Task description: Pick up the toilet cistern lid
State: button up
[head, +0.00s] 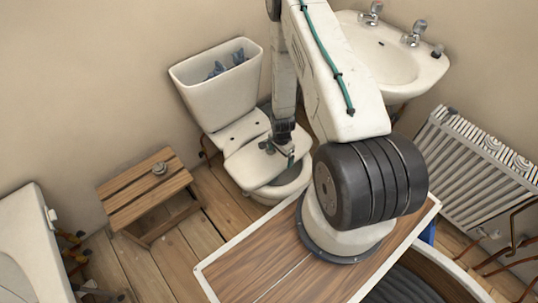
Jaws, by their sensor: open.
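The white toilet cistern (222,95) stands against the wall with its top open and blue-grey fittings visible inside. A pale flat slab (246,163) lies across the toilet bowl in front of it. It looks like the cistern lid, but I cannot tell it surely from the toilet's own seat cover. My gripper (279,153) points down over the slab's right part, with its jaws open and nothing seen between them. I cannot tell whether the fingers touch the slab. My gripper hides part of the slab's right end.
The toilet bowl (284,190) shows below the slab. A wooden stool (140,188) with a small metal object (159,168) on it stands left. A washbasin (385,58) is behind my arm, and a radiator (472,165) stands right. Floorboards (200,232) are clear between stool and toilet.

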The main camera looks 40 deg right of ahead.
aim_at(280, 160)
notch_tip(280, 160, down, 5)
jog(key=shift+a+f, duration=0.1)
jog(key=shift+f, duration=0.1)
jog(key=shift+r, duration=0.1)
jog(key=c, duration=2.1)
jog(key=shift+r, duration=0.1)
jog(key=shift+c, duration=0.2)
jog(key=shift+r, duration=1.3)
jog(key=shift+c, duration=0.2)
jog(key=s, duration=0.5)
jog(key=s+a+r, duration=0.1)
jog(key=s, duration=0.4)
jog(key=s+a+r, duration=0.1)
jog(key=s, duration=0.5)
